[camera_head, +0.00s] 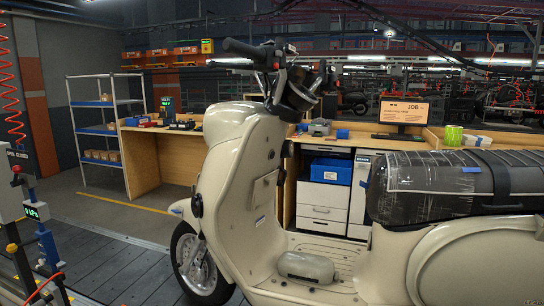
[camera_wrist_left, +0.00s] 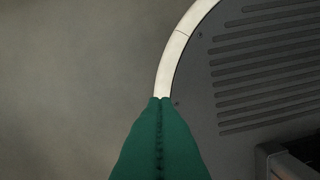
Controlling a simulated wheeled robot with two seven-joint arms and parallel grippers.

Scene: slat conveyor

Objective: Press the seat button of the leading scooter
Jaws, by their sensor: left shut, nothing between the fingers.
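The cream scooter (camera_head: 233,170) stands in the foreground of the head view, its front wheel (camera_head: 196,262) pointing left. Its long dark seat (camera_head: 425,187) is wrapped in clear plastic, with bits of blue tape. I cannot make out a seat button in either view. My left gripper (camera_wrist_left: 160,100) shows only in the left wrist view; its green fingers are shut together and empty. Beyond the fingertips is a pale curved rim (camera_wrist_left: 178,45) around a dark ribbed surface (camera_wrist_left: 260,65); I cannot tell what it belongs to or whether the fingers touch it. My right gripper is in neither view.
A wooden workbench (camera_head: 160,165) with a monitor (camera_head: 403,115) and a drawer cabinet (camera_head: 322,205) stands behind the scooter. A shelf rack (camera_head: 83,130) stands at the back left. Grey equipment (camera_head: 25,200) stands at the left edge. Slatted flooring (camera_head: 125,275) lies clear left of the front wheel.

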